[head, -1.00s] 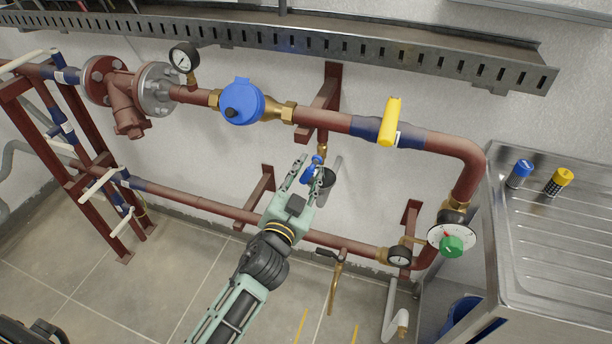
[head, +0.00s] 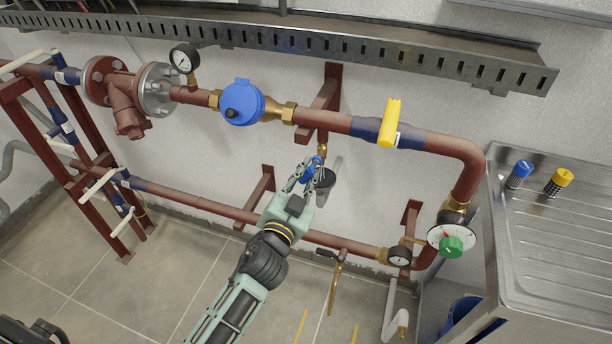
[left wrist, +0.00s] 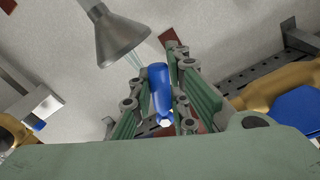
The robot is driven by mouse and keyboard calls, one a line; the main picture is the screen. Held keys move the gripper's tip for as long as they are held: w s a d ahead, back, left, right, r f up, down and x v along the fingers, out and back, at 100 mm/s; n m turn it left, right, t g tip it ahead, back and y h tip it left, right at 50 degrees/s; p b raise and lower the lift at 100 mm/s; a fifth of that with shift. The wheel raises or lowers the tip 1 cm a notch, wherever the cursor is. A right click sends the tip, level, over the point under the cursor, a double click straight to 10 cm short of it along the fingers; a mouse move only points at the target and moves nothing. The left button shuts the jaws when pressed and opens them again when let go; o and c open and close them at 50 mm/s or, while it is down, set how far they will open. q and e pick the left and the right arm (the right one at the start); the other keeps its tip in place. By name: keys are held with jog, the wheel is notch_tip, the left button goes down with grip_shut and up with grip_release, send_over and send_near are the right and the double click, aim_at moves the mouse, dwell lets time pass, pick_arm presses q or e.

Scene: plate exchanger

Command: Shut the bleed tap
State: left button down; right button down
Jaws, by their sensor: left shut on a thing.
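The bleed tap's blue handle (head: 310,171) is below the upper pipe, under a small brass fitting (head: 322,150). My left gripper (head: 309,172) is shut on the blue handle. In the left wrist view the blue handle (left wrist: 161,92) lies between the two green fingers. The tap's body is mostly hidden by the fingers. A grey funnel (head: 326,180) is just right of the gripper in the head view; it also shows in the left wrist view (left wrist: 115,35). My right gripper is not in view.
A blue meter (head: 241,102) and a yellow handle (head: 389,122) sit on the upper pipe. The lower pipe (head: 195,202) passes behind my left arm. A steel counter (head: 560,235) stands at the right, with a blue-capped (head: 519,174) and a yellow-capped item (head: 558,181).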

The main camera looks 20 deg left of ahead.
pick_arm(q)
jog(key=m+p, duration=0.1)
jog(key=a+r+m+p, duration=0.1)
jog(key=m, duration=0.1)
jog(key=shift+a+r+m, duration=0.1)
jog(key=shift+a+m, duration=0.15)
jog(key=shift+m, duration=0.05)
jog(key=shift+a+r+m+p, duration=0.3)
jog(key=shift+r+m+p, duration=0.45)
jog(key=shift+m, duration=0.8)
jog(key=shift+a+r+m+p, duration=0.25)
jog(key=shift+r+m+p, duration=0.25)
jog(key=shift+m+p, duration=0.7)
jog(key=shift+a+r+m+p, duration=0.3)
jog(key=shift+r+m+p, duration=0.3)
jog(key=shift+m, duration=1.25)
jog(key=c, duration=1.7)
grip_release()
jog(key=shift+r, duration=0.15)
jog(key=shift+o, duration=0.2)
